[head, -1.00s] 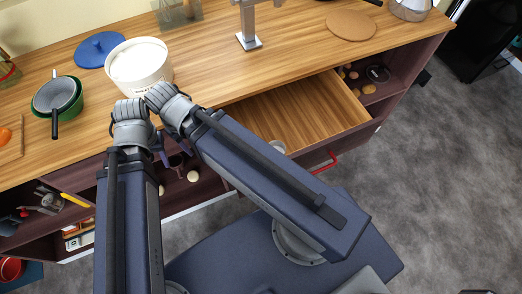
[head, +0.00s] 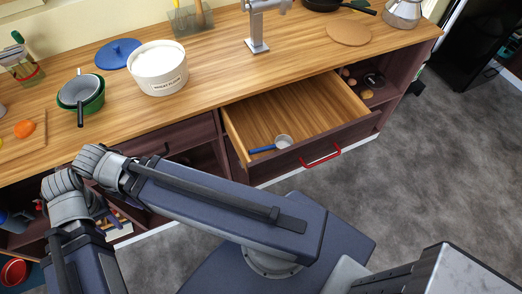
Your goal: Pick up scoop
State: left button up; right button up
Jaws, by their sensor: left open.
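The scoop is a small metal cup (head: 284,141) with a blue handle (head: 262,149). It lies in the open wooden drawer (head: 302,116), near the drawer's front, with the handle pointing left. My left arm comes in from the lower left, bends at the elbow and crosses to the lower right. My left gripper (head: 448,274) shows only as a grey body cut off at the bottom right edge. It is well below and right of the drawer, apart from the scoop. Its fingertips do not show clearly. My right gripper is not in view.
The drawer's red handle (head: 321,156) sticks out in front. On the wooden counter (head: 215,75) stand a white pot (head: 159,69), a green bowl (head: 80,92) with a pan in it, a blue lid (head: 119,53) and a grey tap (head: 257,30). Grey floor is free at right.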

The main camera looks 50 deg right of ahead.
aim_at(283, 140)
jog(key=j+u, duration=0.25)
jog(key=j+z, duration=0.2)
jog(key=z, duration=0.25)
jog(key=j+z, duration=0.15)
jog(key=z, duration=0.35)
jog(key=k+j+z, duration=0.1)
jog(key=z, duration=0.35)
jog(key=k+j+z, duration=0.1)
jog(key=z, duration=0.4)
jog(key=k+j+z, duration=0.15)
jog(key=z, duration=0.3)
